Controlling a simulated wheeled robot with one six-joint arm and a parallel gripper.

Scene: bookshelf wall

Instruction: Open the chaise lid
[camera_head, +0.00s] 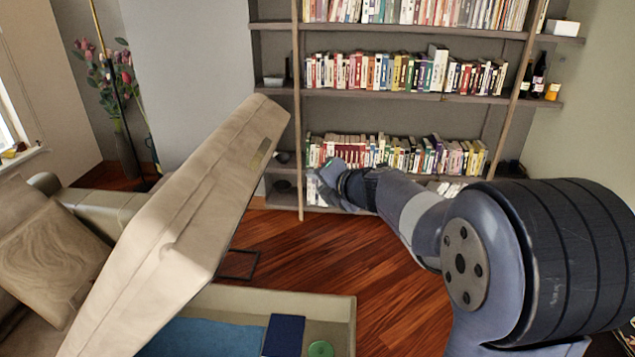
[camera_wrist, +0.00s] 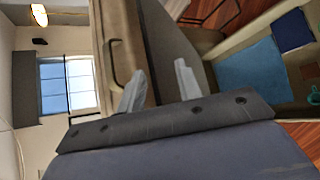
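The chaise lid (camera_head: 190,205) is a beige padded slab, raised and steeply tilted above the chaise base (camera_head: 340,310). A small tab or handle shows near its upper right edge. The open storage space below holds a blue panel. My gripper (camera_head: 328,185) is right of the lid's top, apparently apart from it. In the wrist view its two pale fingers are spread (camera_wrist: 158,84), with the lid behind them and nothing visibly held.
Inside the base lie a dark blue book-like item (camera_head: 284,336) and a green round item (camera_head: 321,349). A sofa with a cushion (camera_head: 50,255) is at left. A bookshelf (camera_head: 400,95) stands at the back.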

